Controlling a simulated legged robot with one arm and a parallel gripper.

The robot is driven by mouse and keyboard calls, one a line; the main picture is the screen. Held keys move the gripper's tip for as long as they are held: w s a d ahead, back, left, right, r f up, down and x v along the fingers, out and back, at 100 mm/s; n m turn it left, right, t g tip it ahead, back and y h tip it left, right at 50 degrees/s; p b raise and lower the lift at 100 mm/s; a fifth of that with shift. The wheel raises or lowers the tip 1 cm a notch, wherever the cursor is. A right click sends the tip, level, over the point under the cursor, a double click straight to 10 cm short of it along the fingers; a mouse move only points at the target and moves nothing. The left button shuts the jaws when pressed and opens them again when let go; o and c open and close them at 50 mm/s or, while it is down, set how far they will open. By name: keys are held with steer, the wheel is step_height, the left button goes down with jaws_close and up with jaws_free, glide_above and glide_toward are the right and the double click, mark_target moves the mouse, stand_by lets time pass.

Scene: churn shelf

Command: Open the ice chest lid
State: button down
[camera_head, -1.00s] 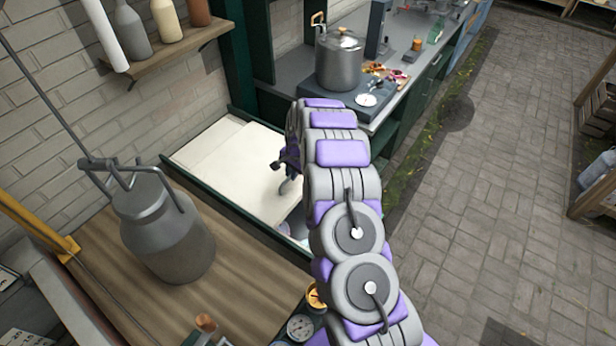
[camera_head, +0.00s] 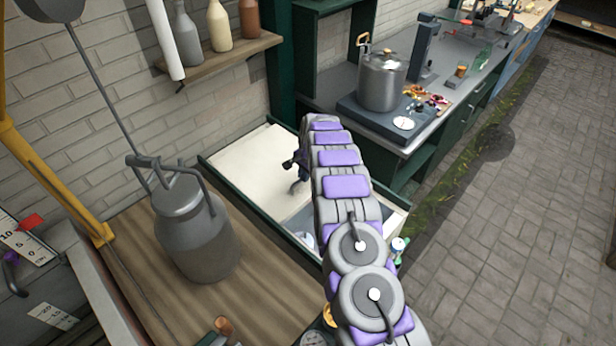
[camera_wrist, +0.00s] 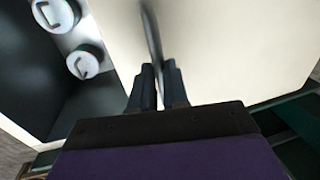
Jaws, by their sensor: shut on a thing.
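The ice chest (camera_head: 386,226) is a box with a dark green and pale rim, just beyond the wooden counter. Its cream lid (camera_head: 246,160) covers the left part of the top; the right part is open, showing a grey interior (camera_head: 306,220). In the wrist view the cream lid (camera_wrist: 225,45) fills the right, and the dark opening (camera_wrist: 30,65) with white round-lidded containers (camera_wrist: 85,62) is on the left. My gripper (camera_head: 296,165) is at the lid, partly hidden by my arm. In the wrist view its fingers (camera_wrist: 157,75) are shut on the lid's thin curved handle (camera_wrist: 151,35).
A grey metal churn (camera_head: 190,230) stands on the wooden counter (camera_head: 130,265) at left. A steel pot (camera_head: 382,80) and small items stand on the bench behind. A shelf (camera_head: 222,58) holds bottles. The paved floor (camera_head: 520,210) at right is clear.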

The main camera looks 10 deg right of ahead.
mark_target(295, 179)
steer(key=shift+w+a, duration=0.8)
steer(key=shift+w, duration=0.2)
steer(key=shift+w+a, duration=0.75)
steer(key=shift+w, duration=0.2)
steer(key=c, duration=1.1)
jaws_free()
steer(key=shift+r, duration=0.15)
steer(key=r, duration=0.5)
steer(key=s+d+r+p, duration=0.1)
steer(key=r, duration=0.5)
steer(key=s+d+r+p, duration=0.1)
steer(key=r, duration=0.4)
steer(key=shift+s+r, duration=0.25)
steer(key=shift+r, duration=0.1)
